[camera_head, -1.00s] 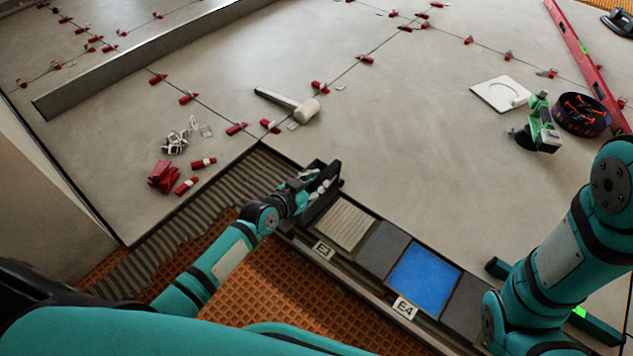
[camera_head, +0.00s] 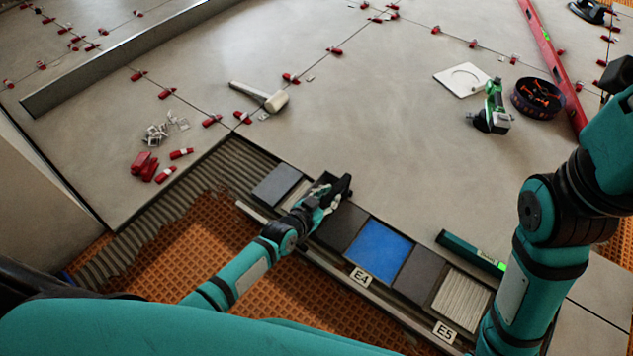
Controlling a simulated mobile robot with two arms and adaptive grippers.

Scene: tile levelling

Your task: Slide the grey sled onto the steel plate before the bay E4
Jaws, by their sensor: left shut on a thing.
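My left gripper (camera_head: 322,194) is shut on the dark grey sled (camera_head: 340,185), which stands over the row of plates along the rail. Gripper and wrist hide much of the sled and its underside. A sliver of the light ribbed plate (camera_head: 297,196) shows left of the gripper. Right of the sled lies a bare dark steel plate (camera_head: 342,227), then the blue plate (camera_head: 378,252) with the label E4 (camera_head: 360,280) in front. I cannot tell whether the sled touches the dark plate's edge. My right arm is at the right; its gripper is out of view.
Beyond the blue plate are another dark plate (camera_head: 419,276) and a ribbed plate (camera_head: 463,299) labelled E5 (camera_head: 445,332). A dark green bar (camera_head: 465,250) lies behind them. A mallet (camera_head: 262,97) and red wedges (camera_head: 148,168) lie on the large tiles. Orange matting (camera_head: 180,250) is in front.

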